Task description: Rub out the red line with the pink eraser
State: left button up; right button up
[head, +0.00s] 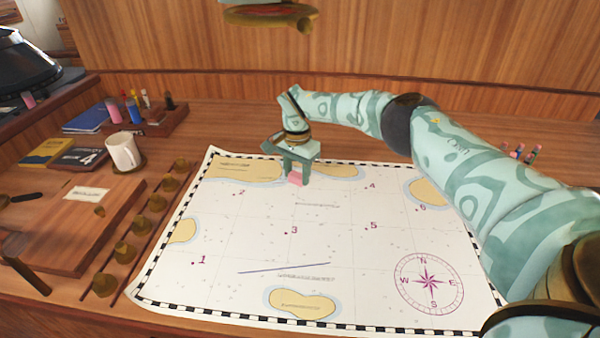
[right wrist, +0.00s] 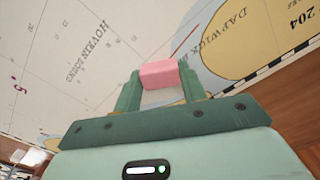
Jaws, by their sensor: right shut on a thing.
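The pink eraser (head: 295,178) is held between the fingers of my right gripper (head: 297,170), at the upper middle of the chart (head: 210,290). It also shows in the right wrist view (right wrist: 159,74), gripped between the green fingertips of the right gripper (right wrist: 158,88). I cannot tell whether the eraser touches the paper. A blue-purple line (head: 285,268) lies on the lower middle of the chart. My left gripper is not in view.
A white mug (head: 123,152) stands left of the chart, near a wooden holder (head: 160,122) with markers. Books (head: 78,158) and a wooden box-like board (head: 60,240) lie further left. Several brass knobs (head: 125,251) line the chart's left side. A wooden panel rises behind.

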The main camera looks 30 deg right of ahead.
aim_at(280, 183)
jog(key=shift+w+a+f+b, duration=0.15)
jog(key=shift+w+a+b, duration=0.25)
jog(key=shift+a, duration=0.3)
jog(key=shift+w+a, duration=0.1)
jog(key=shift+w+a+b, duration=0.45)
jog(key=shift+a+b, duration=0.2)
jog(key=shift+a, duration=0.1)
jog(key=shift+w+a, duration=0.15)
jog(key=shift+a, duration=0.15)
jog(key=shift+a, duration=0.1)
